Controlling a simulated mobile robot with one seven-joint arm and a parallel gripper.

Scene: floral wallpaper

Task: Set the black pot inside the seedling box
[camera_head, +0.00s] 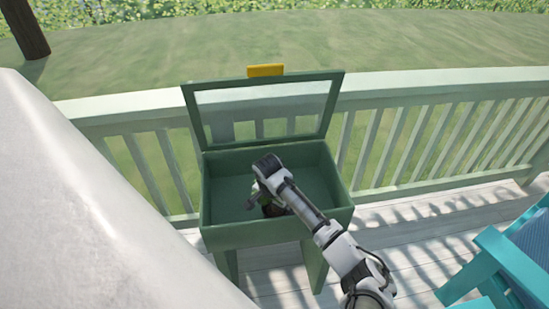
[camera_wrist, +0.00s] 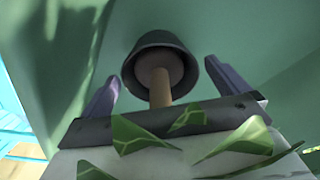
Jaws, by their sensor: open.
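The seedling box (camera_head: 225,237) is a dark green box on legs with its framed clear lid (camera_head: 334,106) raised. My gripper (camera_head: 262,200) is down inside the open box. In the wrist view, my gripper (camera_wrist: 163,76) has its two fingers spread wide, with a gap on both sides of the plant's brown stem (camera_wrist: 160,90). The black pot (camera_wrist: 152,50) is just beyond the fingertips, against the green inside of the box. Green patterned leaves (camera_wrist: 140,135) lie close to the wrist camera. In the head view my arm hides most of the pot.
A yellow piece (camera_head: 265,70) sits on the lid's top edge. A pale green railing (camera_head: 420,140) runs behind the box. A large white surface (camera_head: 80,210) fills the left, and a turquoise chair (camera_head: 492,270) stands at the right. Bare box floor shows around my gripper.

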